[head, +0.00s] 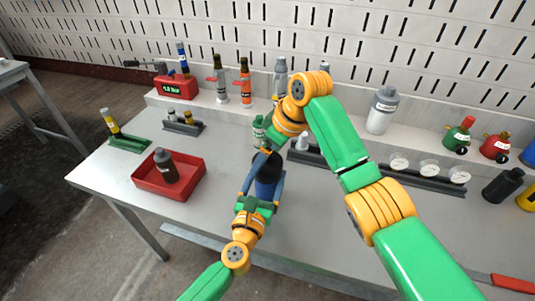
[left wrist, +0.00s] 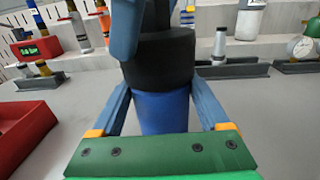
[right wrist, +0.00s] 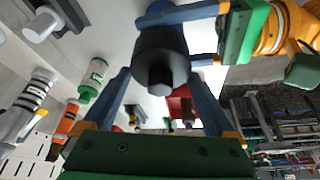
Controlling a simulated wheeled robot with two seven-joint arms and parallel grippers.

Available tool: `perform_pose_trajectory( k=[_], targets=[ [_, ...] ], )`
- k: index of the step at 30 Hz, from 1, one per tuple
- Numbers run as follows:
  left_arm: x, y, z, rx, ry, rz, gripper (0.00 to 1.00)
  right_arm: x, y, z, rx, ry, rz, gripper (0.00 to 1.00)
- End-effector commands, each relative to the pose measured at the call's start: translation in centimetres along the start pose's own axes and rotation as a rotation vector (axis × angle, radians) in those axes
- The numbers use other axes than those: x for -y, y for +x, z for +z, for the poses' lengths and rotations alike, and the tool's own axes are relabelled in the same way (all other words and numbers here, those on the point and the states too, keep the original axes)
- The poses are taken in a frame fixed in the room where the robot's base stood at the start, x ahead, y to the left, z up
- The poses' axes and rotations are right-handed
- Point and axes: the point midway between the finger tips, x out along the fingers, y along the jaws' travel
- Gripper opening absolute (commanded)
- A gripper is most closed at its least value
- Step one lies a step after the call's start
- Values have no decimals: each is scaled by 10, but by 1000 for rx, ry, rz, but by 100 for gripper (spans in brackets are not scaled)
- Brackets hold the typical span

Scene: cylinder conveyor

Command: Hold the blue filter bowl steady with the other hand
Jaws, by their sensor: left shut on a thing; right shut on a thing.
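The blue filter bowl (head: 267,190) stands upright on the bench under a black filter head (head: 268,163). My left gripper (head: 262,190) is shut on the blue bowl, one finger on each side. In the left wrist view the bowl (left wrist: 160,112) sits between those fingers, with the black head (left wrist: 158,62) above. My right gripper (head: 268,150) reaches down from above and is shut on the black head. In the right wrist view the head (right wrist: 160,55) lies between its fingers, with part of the bowl (right wrist: 158,12) beyond. My right arm hides some of the bench behind.
A red tray (head: 145,182) with a dark bottle (head: 165,165) is to the left. A dark rail with gauges (head: 428,168) and a black cylinder (head: 503,185) are to the right. Several bottles stand on the back shelf. The bench front left of my grippers is clear.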

Motion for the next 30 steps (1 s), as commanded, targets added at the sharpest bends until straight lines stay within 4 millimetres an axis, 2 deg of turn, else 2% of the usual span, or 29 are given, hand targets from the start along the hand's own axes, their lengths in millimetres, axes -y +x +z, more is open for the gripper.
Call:
perform_pose_trajectory(
  k=[3,5,13,18,21,28,30],
  targets=[
    [0,0,-1,-1,0,0,12,1,0,0,-1,194,81,13],
    [0,0,-1,-2,0,0,12,1,0,0,0,247,102,13],
    [0,0,-1,-2,0,0,12,1,1,0,2,280,114,13],
    [0,0,-1,-2,0,0,12,2,1,-1,1,609,253,13],
    [0,0,-1,-2,0,0,12,1,1,0,1,733,303,13],
    [0,0,-1,-1,0,0,12,0,1,0,1,749,309,13],
    [0,0,-1,-1,0,0,12,2,1,-1,3,825,340,13]
  ],
)
